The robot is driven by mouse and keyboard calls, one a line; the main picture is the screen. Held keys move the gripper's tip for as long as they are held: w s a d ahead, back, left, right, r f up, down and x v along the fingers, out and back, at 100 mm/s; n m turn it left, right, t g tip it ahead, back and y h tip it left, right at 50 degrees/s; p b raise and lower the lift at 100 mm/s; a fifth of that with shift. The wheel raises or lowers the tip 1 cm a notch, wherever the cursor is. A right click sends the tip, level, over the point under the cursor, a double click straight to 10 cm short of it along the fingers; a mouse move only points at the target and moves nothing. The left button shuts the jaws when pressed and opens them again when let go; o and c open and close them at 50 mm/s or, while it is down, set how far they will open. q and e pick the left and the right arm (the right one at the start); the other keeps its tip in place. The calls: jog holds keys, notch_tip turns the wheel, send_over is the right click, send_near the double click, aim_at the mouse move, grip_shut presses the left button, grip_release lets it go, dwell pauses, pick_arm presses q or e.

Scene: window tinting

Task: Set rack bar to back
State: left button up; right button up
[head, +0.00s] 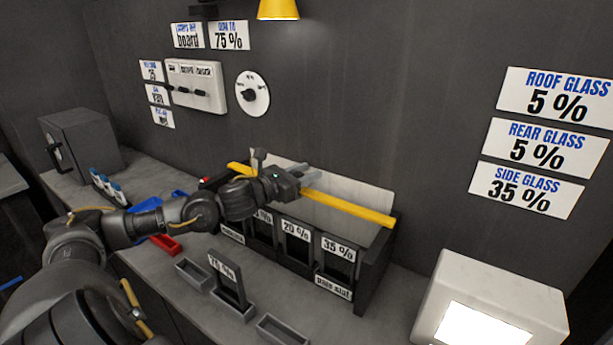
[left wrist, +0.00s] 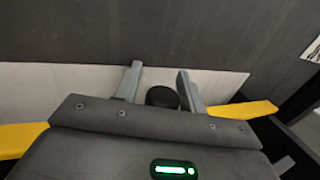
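The rack bar (head: 350,207) is a long yellow bar lying along the top of the dark rack (head: 376,262). In the left wrist view, yellow parts of the bar (left wrist: 243,110) show on both sides of my gripper; its middle is hidden behind the gripper body. My left gripper (head: 284,166) is over the bar's left half in the head view. In the left wrist view its two grey fingers (left wrist: 159,76) are apart, with a round black knob (left wrist: 162,97) between them. A gap shows beside the knob. My right gripper is not in view.
The rack has labelled slots, with 20 % (head: 295,230) and 35 % (head: 338,248) readable. A pale panel (head: 340,186) stands behind the bar, near the wall. Small grey trays (head: 283,331) lie in front. A white box with a lit screen (head: 485,327) stands at right.

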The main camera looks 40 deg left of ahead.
pick_arm(q)
jog(key=shift+o, duration=0.7)
jog(key=shift+w, duration=0.1)
jog(key=shift+f, duration=0.1)
jog(key=shift+s+a+f+b, duration=0.2)
jog(key=shift+s+b, duration=0.2)
jog(key=shift+s, duration=0.25)
jog(key=shift+r+p+v, duration=0.15)
jog(key=shift+p+v, duration=0.05)
jog(key=shift+v, duration=2.2)
jog(key=shift+r+p+v, duration=0.1)
jog(key=shift+p+v, duration=0.05)
jog(key=shift+v, duration=2.25)
jog(key=shift+d, duration=0.15)
